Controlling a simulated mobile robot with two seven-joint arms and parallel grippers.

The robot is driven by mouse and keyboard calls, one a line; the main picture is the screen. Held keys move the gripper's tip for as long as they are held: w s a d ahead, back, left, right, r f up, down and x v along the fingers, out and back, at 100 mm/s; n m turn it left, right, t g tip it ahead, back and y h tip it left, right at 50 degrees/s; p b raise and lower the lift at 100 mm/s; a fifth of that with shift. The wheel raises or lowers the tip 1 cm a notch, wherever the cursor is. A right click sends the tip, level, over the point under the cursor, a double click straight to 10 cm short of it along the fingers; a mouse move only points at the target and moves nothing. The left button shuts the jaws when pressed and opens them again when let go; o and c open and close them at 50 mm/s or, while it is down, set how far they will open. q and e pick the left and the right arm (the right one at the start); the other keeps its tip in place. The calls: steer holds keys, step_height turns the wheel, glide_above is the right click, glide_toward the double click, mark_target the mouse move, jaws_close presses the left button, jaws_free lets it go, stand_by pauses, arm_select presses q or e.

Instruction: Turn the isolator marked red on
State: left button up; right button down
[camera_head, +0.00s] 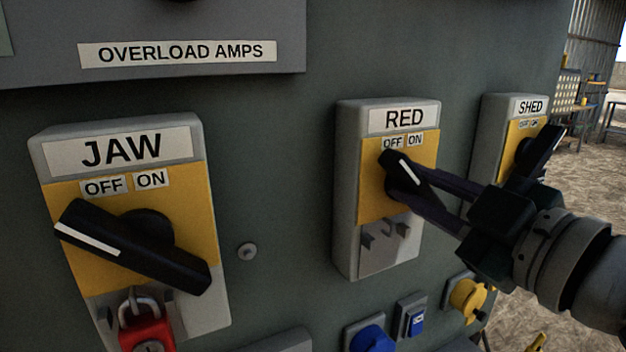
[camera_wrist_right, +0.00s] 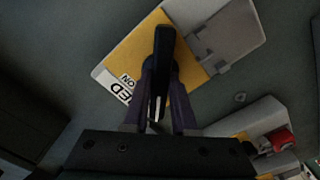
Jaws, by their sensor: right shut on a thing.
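The isolator marked RED (camera_head: 348,200) is a grey box with a yellow plate on the panel, right of centre in the head view. Its black rotary handle (camera_head: 397,166) has a white line at its upper end, which points up and left toward the OFF label. My right gripper (camera_head: 412,183) reaches in from the right and is shut on this handle. In the right wrist view the two fingers (camera_wrist_right: 160,100) stand on either side of the handle (camera_wrist_right: 162,70). The lower part of the handle is hidden by the fingers. My left gripper is not in view.
The JAW isolator (camera_head: 188,190) at left has a red padlock (camera_head: 146,332) below its handle. The SHED isolator (camera_head: 488,130) stands close behind my right gripper. Blue (camera_head: 370,338) and yellow (camera_head: 466,299) sockets sit below.

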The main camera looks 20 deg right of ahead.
stand_by(0.3)
steer(key=m+p, duration=0.1)
steer(key=m, duration=0.1)
steer(key=m+p, duration=0.2)
steer(key=shift+d+r+m, duration=0.1)
steer(key=shift+r+m, duration=0.1)
steer(key=shift+m, duration=0.1)
steer(key=m+p, duration=0.2)
steer(key=m, duration=0.2)
steer(key=shift+m, duration=0.3)
steer(key=m+p, duration=0.2)
steer(key=m, duration=0.2)
steer(key=shift+d+f, duration=0.1)
steer(key=shift+d, duration=0.05)
steer(key=m, duration=0.4)
steer(key=shift+f+m, duration=0.1)
steer(key=shift+m, duration=0.5)
steer(key=c, duration=0.7)
jaws_free()
